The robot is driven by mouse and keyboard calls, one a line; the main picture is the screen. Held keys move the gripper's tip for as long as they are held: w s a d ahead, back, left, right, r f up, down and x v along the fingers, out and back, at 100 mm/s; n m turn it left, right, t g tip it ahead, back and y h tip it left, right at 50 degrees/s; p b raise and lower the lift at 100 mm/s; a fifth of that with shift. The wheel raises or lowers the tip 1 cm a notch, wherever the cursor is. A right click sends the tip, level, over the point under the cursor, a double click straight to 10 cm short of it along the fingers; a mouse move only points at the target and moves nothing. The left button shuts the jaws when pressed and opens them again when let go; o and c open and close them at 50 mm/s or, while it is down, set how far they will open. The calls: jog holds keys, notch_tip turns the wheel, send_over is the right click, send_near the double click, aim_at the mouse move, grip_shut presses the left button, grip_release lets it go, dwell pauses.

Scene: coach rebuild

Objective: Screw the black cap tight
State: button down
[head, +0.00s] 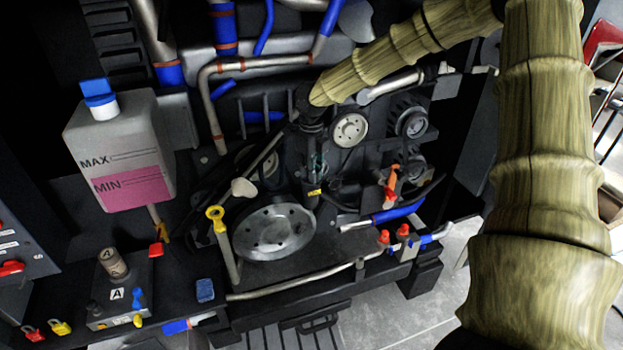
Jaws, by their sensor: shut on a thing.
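My gripper (314,170) is dark and small in the head view, at the end of my wood-textured arm, pointing down into the middle of the dark engine bay. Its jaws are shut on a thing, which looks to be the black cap. The cap is dark against dark parts and mostly hidden by the gripper, so its outline and seating cannot be told. A small yellow tag (314,192) shows just below the jaws.
A grey pulley wheel (272,232) lies below the gripper. A yellow-handled dipstick (215,214) stands left of it. A tank (130,140) with pink liquid and a blue cap is at left. Red-topped fittings (384,238) and an orange lever (390,183) are at right. Pipes crowd the back.

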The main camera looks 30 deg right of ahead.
jog(key=m, duration=0.5)
jog(key=shift+m, duration=0.5)
jog(key=m, duration=0.4)
jog(key=shift+s+f+m, duration=0.1)
jog(key=shift+m, duration=0.9)
jog(key=m, duration=0.3)
jog(key=shift+m, duration=1.5)
